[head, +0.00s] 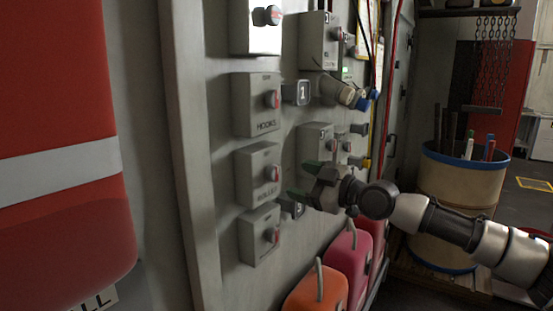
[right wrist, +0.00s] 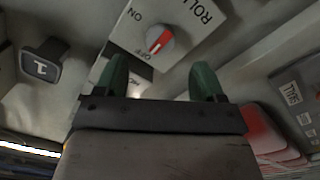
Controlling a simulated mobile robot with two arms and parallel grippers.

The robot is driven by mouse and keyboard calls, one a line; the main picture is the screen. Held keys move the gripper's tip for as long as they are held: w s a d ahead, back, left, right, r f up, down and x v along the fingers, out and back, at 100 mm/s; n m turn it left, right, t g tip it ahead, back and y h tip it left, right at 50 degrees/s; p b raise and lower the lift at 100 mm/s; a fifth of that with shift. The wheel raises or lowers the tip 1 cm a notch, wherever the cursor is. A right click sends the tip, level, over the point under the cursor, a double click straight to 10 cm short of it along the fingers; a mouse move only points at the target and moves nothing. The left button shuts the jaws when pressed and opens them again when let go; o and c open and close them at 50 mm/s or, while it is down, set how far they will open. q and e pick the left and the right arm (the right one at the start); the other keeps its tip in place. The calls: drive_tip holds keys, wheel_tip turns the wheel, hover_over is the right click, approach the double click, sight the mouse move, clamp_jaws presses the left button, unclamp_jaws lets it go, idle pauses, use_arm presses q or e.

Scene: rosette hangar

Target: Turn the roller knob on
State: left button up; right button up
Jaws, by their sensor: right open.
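My left gripper is not in view.
The hooks box (head: 256,105) is above and another knob box (head: 258,235) is below. A numbered tag (head: 296,93) sticks out from the wall. Orange (head: 318,292) and pink (head: 345,262) cases stand below. A barrel (head: 460,185) is at the right.

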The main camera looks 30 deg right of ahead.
sight(277, 174)
drive_tip(key=p+x, duration=0.4)
drive_tip(key=x, duration=0.2)
drive_tip(key=shift+r, duration=0.15)
drive_tip(key=shift+w+a+p, duration=0.25)
drive_tip(key=shift+w+p, duration=0.2)
drive_tip(key=shift+w, duration=0.05)
drive_tip(key=shift+c, duration=0.4)
drive_tip(key=c, duration=0.8)
drive_tip(key=shift+c, duration=0.2)
